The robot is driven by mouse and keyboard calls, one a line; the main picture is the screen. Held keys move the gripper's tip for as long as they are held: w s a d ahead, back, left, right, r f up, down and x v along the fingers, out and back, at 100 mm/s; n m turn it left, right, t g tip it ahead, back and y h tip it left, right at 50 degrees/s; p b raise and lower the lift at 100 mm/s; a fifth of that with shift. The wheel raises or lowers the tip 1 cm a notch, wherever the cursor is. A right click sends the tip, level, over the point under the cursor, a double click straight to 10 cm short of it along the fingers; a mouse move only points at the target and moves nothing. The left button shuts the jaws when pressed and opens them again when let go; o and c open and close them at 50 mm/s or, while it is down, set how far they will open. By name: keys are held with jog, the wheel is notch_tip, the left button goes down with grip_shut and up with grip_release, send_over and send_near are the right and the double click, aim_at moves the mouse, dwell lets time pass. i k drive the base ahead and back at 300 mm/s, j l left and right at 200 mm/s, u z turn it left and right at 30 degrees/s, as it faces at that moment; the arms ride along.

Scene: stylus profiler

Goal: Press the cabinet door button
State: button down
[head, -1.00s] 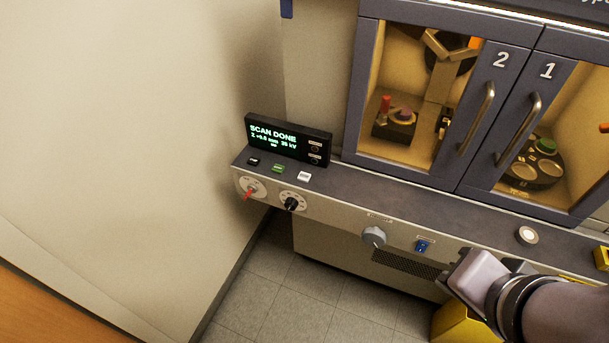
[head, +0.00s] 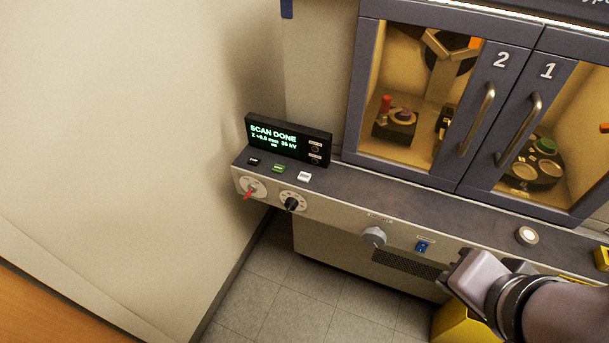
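A round white button (head: 527,236) in a metal ring sits on the dark ledge below the cabinet doors. Three small keys, black (head: 254,161), green (head: 279,169) and white (head: 304,176), sit on the ledge's left end, in front of the display. I cannot read any label that tells which one is the cabinet door button. My gripper (head: 462,275) is at the lower right, in front of the panel, below and left of the round button and apart from it. Its fingertips are hard to make out. Cabinet doors 2 (head: 479,110) and 1 (head: 532,120) look shut.
The display (head: 287,138) reads SCAN DONE. The front panel carries a red-pointer dial (head: 251,188), a black knob (head: 292,201), a grey knob (head: 373,237) and a blue switch (head: 422,246). A yellow bin (head: 458,322) stands below. Floor is clear at lower left of the bin.

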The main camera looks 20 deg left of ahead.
aim_at(303, 176)
jog(key=j+u, duration=0.1)
jog(key=j, duration=0.3)
jog(key=i+j+u, duration=0.1)
jog(key=j, duration=0.25)
jog(key=i+j+u, duration=0.1)
jog(key=j, duration=0.3)
jog(key=i+j+u, duration=0.1)
jog(key=j, duration=0.25)
jog(key=i+j+u, duration=0.15)
jog(key=j, duration=0.2)
